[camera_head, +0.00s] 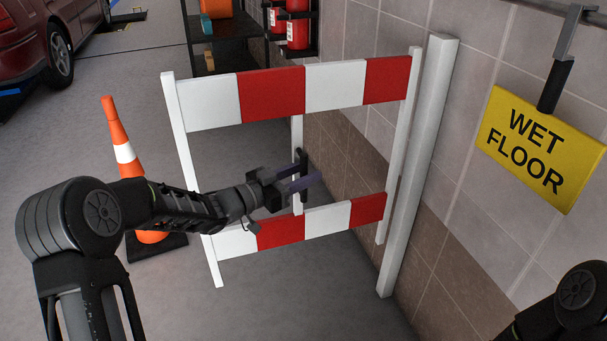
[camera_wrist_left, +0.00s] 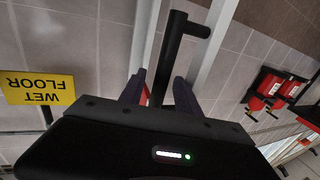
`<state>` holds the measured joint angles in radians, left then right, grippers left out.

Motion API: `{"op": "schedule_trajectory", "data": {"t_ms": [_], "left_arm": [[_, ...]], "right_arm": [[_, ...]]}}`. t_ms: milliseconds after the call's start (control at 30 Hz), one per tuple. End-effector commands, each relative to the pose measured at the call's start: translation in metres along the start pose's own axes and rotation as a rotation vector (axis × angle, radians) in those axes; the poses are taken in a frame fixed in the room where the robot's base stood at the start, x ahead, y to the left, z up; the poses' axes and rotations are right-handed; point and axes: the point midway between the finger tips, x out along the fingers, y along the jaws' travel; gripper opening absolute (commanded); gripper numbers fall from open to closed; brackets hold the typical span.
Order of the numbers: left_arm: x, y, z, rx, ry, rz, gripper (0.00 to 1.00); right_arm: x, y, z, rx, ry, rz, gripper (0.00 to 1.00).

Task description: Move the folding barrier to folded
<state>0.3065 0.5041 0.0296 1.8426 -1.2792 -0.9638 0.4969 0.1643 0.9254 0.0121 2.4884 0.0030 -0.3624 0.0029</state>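The folding barrier (camera_head: 270,92) stands unfolded, with two red-and-white striped boards between white posts. Its right side is beside a white upright post (camera_head: 419,165) at the tiled wall. A black handle (camera_head: 303,170) shows in the middle of the barrier, between the boards. My left gripper (camera_head: 304,184) reaches in from the left, its dark fingers at the handle. In the left wrist view the black handle (camera_wrist_left: 171,58) lies between the two separated fingers (camera_wrist_left: 160,92), and a gap shows beside it. Contact is hard to judge. My right gripper is out of view.
An orange-and-white cone (camera_head: 122,150) stands left of the barrier, behind my left arm. A yellow wet floor sign (camera_head: 540,147) hangs on the wall at right. A dark shelf (camera_head: 235,45), red extinguishers (camera_head: 297,25) and a red car (camera_head: 40,35) are behind. Front floor is clear.

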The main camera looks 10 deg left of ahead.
Motion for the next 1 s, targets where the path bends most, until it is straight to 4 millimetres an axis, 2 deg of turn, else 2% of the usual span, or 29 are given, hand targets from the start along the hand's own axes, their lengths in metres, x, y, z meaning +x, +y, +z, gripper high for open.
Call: {"op": "schedule_trajectory", "data": {"t_ms": [133,600,1000], "left_arm": [[-0.0003,-0.0001,-0.0002,0.000,0.000,0.000,0.38],[-0.0007,-0.0003,-0.0002,0.000,0.000,0.000,0.00],[-0.0007,-0.0003,-0.0002,0.000,0.000,0.000,0.00]], "right_arm": [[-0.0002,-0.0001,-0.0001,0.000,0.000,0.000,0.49],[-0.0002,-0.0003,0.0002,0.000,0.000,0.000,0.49],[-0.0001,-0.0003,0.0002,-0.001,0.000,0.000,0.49]]}}
